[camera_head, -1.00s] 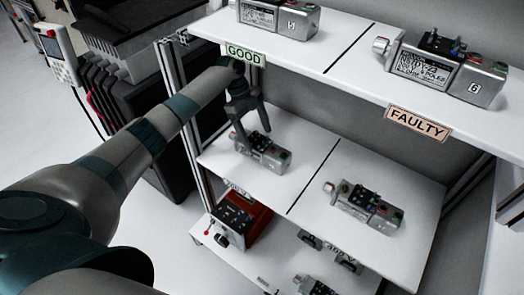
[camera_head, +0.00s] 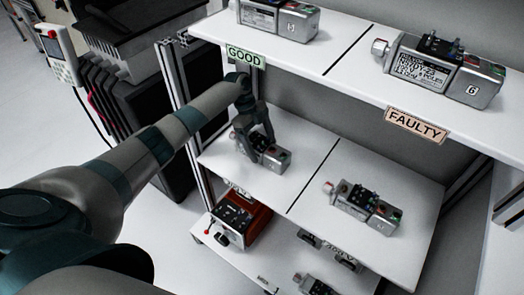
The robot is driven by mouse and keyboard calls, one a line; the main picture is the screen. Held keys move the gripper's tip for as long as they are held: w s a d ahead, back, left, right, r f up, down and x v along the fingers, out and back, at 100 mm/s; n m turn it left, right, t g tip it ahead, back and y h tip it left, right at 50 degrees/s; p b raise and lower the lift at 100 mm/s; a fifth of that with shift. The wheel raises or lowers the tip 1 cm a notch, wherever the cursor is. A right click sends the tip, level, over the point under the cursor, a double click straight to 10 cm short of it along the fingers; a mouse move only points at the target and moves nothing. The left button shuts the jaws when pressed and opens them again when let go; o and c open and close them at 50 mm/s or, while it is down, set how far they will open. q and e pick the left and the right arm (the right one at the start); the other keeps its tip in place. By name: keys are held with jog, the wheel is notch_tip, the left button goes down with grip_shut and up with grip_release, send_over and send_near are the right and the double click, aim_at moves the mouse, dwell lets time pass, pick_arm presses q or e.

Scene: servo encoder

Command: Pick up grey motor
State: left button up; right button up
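A grey motor (camera_head: 276,158) lies on the left half of the middle shelf, below the GOOD sign. My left gripper (camera_head: 257,141) is above this motor, its fingers spread and pointing down over the motor's near end and back side. Contact cannot be told, and the gripper covers part of the motor. Another grey motor (camera_head: 365,207) lies on the right half of the middle shelf, clear of the gripper. Two larger-looking grey motors are on the top shelf, one on the left (camera_head: 278,19) and one on the right (camera_head: 440,72). My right gripper is not in view.
The top shelf edge with the GOOD sign (camera_head: 246,57) and FAULTY sign (camera_head: 416,125) overhangs the middle shelf (camera_head: 312,165). A metal post (camera_head: 193,150) stands left of it. A red-brown unit (camera_head: 240,219) and more motors sit on the lower shelf.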

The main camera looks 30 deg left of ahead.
aim_at(263, 141)
pick_arm(q)
jog(key=c, duration=1.5)
jog(key=shift+w+r, duration=0.1)
jog(key=shift+r, duration=0.05)
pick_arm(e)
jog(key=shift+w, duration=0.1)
pick_arm(q)
jog(key=shift+r, duration=0.15)
jog(key=shift+r, duration=1.4)
jog(key=shift+s+r, duration=0.15)
jog(key=shift+s, duration=0.05)
jog(key=shift+s+a+b, duration=0.2)
jog(key=shift+s+a, duration=0.2)
jog(key=shift+s, duration=2.5)
jog(key=shift+s+a+b, duration=0.2)
jog(key=shift+s+a, duration=0.25)
jog(key=shift+s, duration=2.45)
jog(key=shift+s+a+b, duration=0.2)
jog(key=shift+s+a, duration=0.2)
jog(key=shift+s, duration=2.5)
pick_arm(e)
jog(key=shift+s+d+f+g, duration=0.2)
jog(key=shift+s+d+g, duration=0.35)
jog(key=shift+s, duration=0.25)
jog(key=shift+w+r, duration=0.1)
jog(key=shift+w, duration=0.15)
